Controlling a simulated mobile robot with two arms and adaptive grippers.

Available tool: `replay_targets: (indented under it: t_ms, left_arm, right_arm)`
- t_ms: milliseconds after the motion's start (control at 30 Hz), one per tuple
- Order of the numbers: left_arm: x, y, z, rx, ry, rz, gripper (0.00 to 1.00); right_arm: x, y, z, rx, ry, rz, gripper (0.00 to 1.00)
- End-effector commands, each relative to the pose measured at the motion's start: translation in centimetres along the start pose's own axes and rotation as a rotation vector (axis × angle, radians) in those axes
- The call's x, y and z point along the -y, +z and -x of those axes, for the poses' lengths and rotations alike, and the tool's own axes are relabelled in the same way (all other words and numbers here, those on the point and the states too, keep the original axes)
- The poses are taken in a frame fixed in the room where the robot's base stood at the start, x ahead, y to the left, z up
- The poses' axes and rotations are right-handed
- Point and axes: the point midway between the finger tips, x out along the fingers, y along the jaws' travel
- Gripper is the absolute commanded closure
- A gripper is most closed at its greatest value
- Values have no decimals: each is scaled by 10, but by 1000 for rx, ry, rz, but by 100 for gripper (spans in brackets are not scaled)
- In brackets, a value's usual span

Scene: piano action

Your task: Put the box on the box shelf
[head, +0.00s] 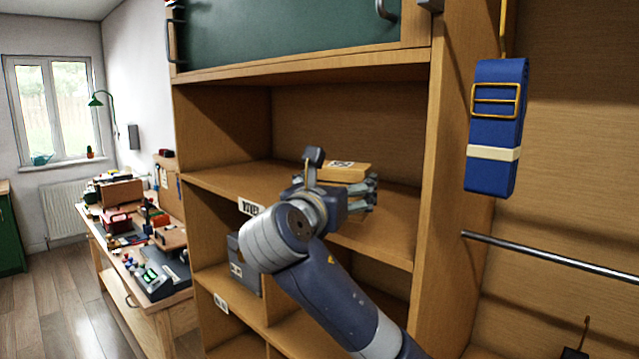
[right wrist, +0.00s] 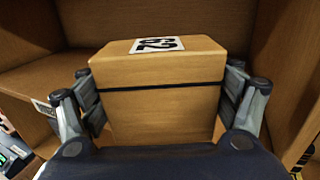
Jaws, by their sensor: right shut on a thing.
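The box (right wrist: 158,95) is light wood with a dark seam and a white label on its lid. In the right wrist view it sits upright between both fingers of my right gripper (right wrist: 160,105), which is shut on it. In the head view the box (head: 343,171) shows only in part behind my right gripper (head: 345,195), at the upper open shelf (head: 222,182) of the wooden cabinet. I cannot tell whether its underside touches the shelf board. A black-and-white label is on this shelf's front edge. My left gripper is not in view.
A grey box (head: 240,265) stands in the compartment below. A green cabinet door (head: 285,32) is above. A blue strap (head: 496,130) hangs at right over a metal rod (head: 550,256). A cluttered workbench (head: 165,303) stands at left. The shelf around the box looks clear.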

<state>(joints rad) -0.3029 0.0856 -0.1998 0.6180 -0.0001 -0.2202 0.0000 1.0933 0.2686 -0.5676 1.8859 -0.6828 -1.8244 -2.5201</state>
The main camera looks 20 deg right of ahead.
Motion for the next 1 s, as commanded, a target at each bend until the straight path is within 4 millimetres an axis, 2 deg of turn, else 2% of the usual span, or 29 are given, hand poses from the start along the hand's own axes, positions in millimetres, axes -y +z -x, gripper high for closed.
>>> replay_targets:
  t_ms: [167,300,600,800,1000]
  left_arm:
    - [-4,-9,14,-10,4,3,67]
    - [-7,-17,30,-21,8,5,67]
    - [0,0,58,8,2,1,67]
    - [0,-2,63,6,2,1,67]
    - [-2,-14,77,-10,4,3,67]
  right_arm:
    - [9,0,-28,-2,-8,4,47]
    - [18,-2,-64,-2,-7,4,47]
    - [37,-10,-136,-1,-5,3,47]
    - [40,-14,-154,1,-1,1,47]
    - [40,-34,-155,-2,0,3,47]
